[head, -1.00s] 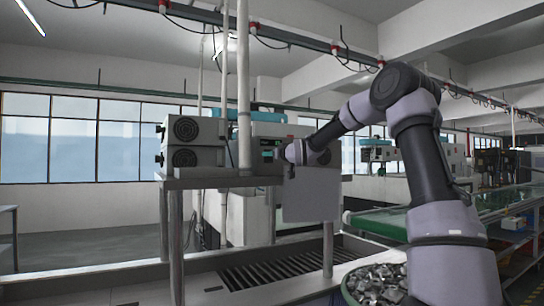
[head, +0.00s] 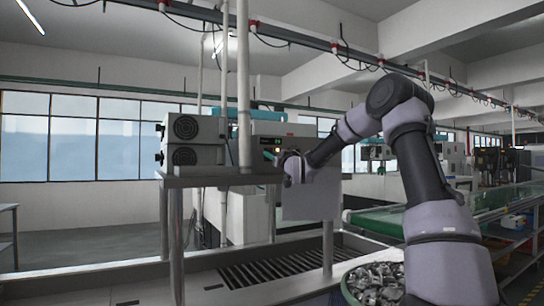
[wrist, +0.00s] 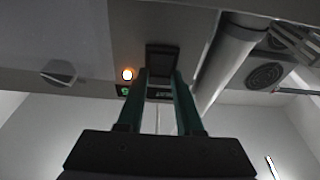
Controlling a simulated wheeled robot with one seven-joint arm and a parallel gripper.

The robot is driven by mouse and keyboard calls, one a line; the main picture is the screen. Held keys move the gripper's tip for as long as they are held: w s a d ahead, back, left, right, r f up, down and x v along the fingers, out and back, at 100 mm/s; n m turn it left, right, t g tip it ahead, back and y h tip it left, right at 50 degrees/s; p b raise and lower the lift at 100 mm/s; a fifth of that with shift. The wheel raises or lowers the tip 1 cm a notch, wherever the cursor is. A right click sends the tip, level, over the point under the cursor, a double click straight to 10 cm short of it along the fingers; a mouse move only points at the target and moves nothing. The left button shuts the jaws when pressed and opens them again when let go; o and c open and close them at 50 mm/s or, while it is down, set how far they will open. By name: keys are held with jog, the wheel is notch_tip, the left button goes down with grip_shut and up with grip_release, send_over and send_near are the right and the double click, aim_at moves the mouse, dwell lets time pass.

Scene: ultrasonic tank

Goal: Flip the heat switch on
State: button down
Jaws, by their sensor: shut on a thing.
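The grey control panel (wrist: 95,50) fills the upper left of the wrist view, with a lit orange lamp (wrist: 127,74), a small green display (wrist: 124,91) and a round knob (wrist: 59,73). A dark rectangular block (wrist: 162,58), which looks like the switch, stands out on the panel right of the lamp. My gripper (wrist: 159,78) has its two teal fingers on either side of this block, shut on it. In the head view my gripper (head: 272,156) is at the front of the control box (head: 285,130), and the switch itself is hidden there.
A pale vertical pipe (head: 244,90) stands just left of the box; a pipe (wrist: 228,55) also shows in the wrist view. Grey units with fans (head: 188,142) sit on the metal stand (head: 215,181). A blank pale plate (head: 311,195) hangs below my wrist.

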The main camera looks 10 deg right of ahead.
jog(key=c, duration=0.6)
grip_release()
jog(key=shift+o, duration=0.2)
jog(key=v, duration=1)
jog(key=shift+s+d, duration=0.2)
jog(key=shift+s, duration=0.15)
